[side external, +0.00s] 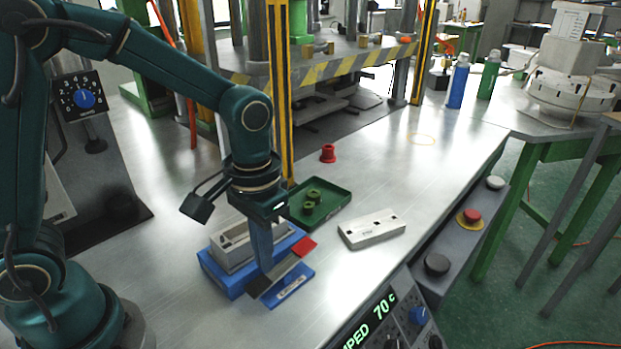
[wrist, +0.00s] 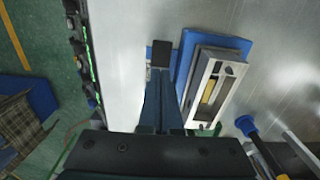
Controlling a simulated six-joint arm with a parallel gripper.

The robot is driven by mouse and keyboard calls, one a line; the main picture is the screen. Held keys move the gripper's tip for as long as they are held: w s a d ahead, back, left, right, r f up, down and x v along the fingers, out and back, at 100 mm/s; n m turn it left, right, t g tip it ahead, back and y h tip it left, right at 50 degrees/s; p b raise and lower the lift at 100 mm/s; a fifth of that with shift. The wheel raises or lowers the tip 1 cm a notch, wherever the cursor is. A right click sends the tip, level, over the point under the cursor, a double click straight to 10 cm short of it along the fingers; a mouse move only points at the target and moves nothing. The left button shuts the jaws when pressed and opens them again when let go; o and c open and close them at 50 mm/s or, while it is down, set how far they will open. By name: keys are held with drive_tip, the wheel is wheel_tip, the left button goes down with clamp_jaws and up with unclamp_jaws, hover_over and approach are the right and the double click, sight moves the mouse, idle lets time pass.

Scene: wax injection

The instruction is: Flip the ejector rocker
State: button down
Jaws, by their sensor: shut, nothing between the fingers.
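The ejector rocker (side external: 282,273) is a grey bar on a blue base plate (side external: 290,288). It has a red pad (side external: 304,246) at its far end and a dark pad (side external: 258,287) at its near end. My gripper (side external: 266,268) points down with its fingers together, at the rocker and in front of part of it. In the wrist view the fingertips (wrist: 160,74) lie just below the dark pad (wrist: 162,53). The red pad is not visible there. I cannot tell whether the fingertips touch the rocker.
A grey metal mould (side external: 240,246) sits on a blue block (side external: 222,276) beside the rocker. A green tray (side external: 338,194) holds green rings. A pale metal block (side external: 371,229) and a red spool (side external: 328,153) stand on the bench. The control panel (side external: 385,320) lines the front edge.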

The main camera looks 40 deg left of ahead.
drive_tip(key=shift+r, duration=2.4)
wheel_tip(320, 180, up, 5)
drive_tip(key=t, duration=0.3)
hover_over(267, 277)
drive_tip(key=s+a, duration=0.2)
drive_tip(key=s+a+f+t, duration=0.1)
drive_tip(key=s+a+t, duration=0.1)
drive_tip(key=s, duration=0.4)
drive_tip(key=shift+s+t, duration=0.25)
drive_tip(key=shift+t, duration=0.05)
